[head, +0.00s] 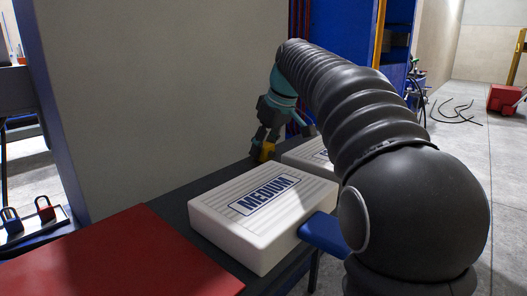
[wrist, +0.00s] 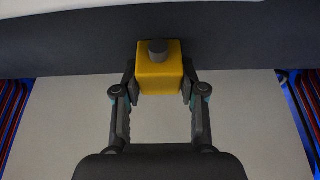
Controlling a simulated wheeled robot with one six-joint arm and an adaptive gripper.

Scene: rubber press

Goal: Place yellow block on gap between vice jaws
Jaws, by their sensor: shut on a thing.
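The yellow block (head: 263,152) is between the fingers of my gripper (head: 266,140), behind the white MEDIUM box in the head view. In the wrist view, the yellow block (wrist: 160,78) has a dark round knob on its face and a finger against each side of it. My gripper (wrist: 159,88) is shut on it. The block is close to the dark ledge; I cannot tell whether it touches it. I cannot make out the vice jaws in either view.
A white box marked MEDIUM (head: 265,215) lies on the dark ledge (head: 180,190), with a second white box (head: 312,157) behind it. A red panel (head: 130,260) is at front left. A large pale panel (head: 160,95) rises behind the ledge.

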